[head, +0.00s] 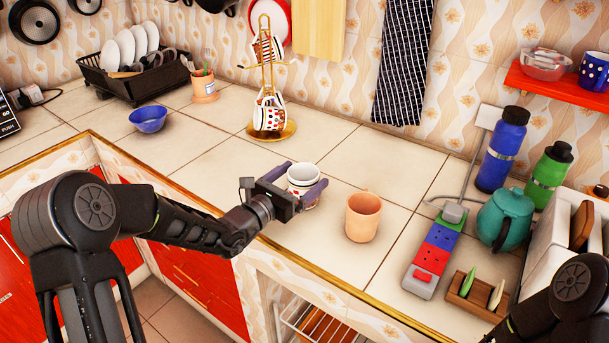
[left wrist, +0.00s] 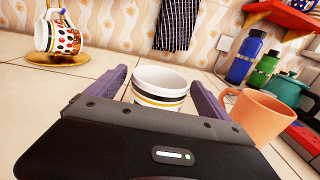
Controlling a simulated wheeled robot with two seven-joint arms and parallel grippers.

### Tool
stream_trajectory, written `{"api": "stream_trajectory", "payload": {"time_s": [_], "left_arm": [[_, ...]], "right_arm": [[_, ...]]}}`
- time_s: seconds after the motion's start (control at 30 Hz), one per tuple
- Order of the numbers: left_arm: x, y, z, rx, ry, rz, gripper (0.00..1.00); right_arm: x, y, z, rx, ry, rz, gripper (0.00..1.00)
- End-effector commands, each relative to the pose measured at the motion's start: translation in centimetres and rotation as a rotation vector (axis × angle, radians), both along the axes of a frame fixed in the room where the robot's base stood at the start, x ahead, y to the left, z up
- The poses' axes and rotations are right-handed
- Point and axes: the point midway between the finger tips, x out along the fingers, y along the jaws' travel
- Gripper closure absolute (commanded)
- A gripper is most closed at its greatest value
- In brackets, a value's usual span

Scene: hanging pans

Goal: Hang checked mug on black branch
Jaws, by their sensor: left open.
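A white mug with dark and yellow bands (head: 303,174) stands upright on the counter; it also shows in the left wrist view (left wrist: 160,96). I see no clear check pattern on it. My left gripper (head: 296,184) is open, with one purple finger on each side of this mug; contact cannot be told. A gold mug stand (head: 285,132) stands further back. A red-and-white patterned mug (head: 266,49) hangs high on it and a dotted white mug (head: 269,115) hangs low. The branches are thin, and I cannot make out a black one. My right gripper is out of view.
An orange mug (head: 363,217) stands close to the right of the banded mug. A power strip (head: 432,252), teal teapot (head: 503,220) and blue bottle (head: 501,152) are further right. A blue bowl (head: 148,119) is at left. The tiles between the banded mug and the stand are clear.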

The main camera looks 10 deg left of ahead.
Motion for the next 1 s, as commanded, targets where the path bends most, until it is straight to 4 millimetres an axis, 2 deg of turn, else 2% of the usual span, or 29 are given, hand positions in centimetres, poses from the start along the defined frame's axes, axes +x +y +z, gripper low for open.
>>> {"api": "stream_trajectory", "payload": {"time_s": [0.2, 0.4, 1.0], "left_arm": [[-3.4, 1.7, -0.1, 0.001, 0.001, 0.003, 0.09], [-5.5, 2.6, 0.0, -0.001, 0.001, 0.002, 0.09], [-5.8, 2.6, 0.1, -0.001, 0.001, 0.000, 0.09]], "right_arm": [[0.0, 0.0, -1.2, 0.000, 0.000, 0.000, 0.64], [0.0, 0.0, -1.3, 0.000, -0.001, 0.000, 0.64], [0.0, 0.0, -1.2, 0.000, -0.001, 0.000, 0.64]]}}
